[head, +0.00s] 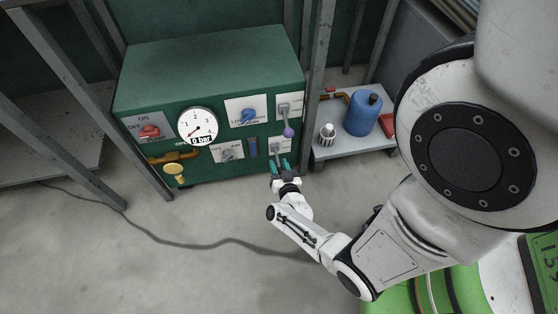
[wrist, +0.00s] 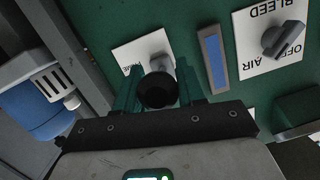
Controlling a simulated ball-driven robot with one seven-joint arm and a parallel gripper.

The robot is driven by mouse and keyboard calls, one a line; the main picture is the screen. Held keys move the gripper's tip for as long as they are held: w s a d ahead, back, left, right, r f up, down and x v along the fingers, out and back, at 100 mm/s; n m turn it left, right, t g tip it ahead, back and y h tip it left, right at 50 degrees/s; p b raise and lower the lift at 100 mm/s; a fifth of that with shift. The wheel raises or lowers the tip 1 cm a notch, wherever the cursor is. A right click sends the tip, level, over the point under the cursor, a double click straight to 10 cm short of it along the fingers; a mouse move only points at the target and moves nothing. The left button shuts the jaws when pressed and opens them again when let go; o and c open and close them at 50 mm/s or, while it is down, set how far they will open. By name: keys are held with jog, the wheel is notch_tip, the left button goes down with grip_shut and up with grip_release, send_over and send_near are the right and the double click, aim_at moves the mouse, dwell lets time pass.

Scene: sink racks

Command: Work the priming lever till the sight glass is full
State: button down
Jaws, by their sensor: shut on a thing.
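The priming lever (wrist: 160,62) stands out from a white plate low on the green panel, and its round black knob (wrist: 157,90) faces the wrist camera. My gripper (head: 281,168) has its teal fingers shut on this knob, one on each side. In the head view the fingers hide most of the lever. The sight glass (head: 253,147) is a narrow upright strip just left of the lever. In the wrist view, which is upside down, the sight glass (wrist: 214,60) shows blue along most of its length. I cannot tell its exact level.
The panel has a dial (head: 198,126) reading 0 bar, a red pump switch (head: 150,132), a blue knob (head: 248,116), a bleed-air knob (wrist: 284,40) and a purple-ended lever (head: 288,132) above my gripper. A blue container (head: 363,113) stands on a right shelf. Grey posts flank the panel.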

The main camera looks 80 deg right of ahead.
aim_at(279, 165)
jog(key=shift+r+g+y+p, duration=0.5)
jog(key=shift+r+y+p, duration=0.9)
jog(key=shift+p, duration=2.7)
jog(key=g+y+p, duration=0.1)
jog(key=p, duration=0.3)
jog(key=shift+r+y, duration=0.3)
jog(key=shift+r, duration=0.05)
jog(key=shift+p, duration=0.65)
jog(key=shift+f, duration=0.1)
jog(key=c, duration=0.8)
grip_release()
jog(key=shift+p+v, duration=4.15)
jog(key=shift+v, duration=1.25)
jog(key=shift+d, duration=0.15)
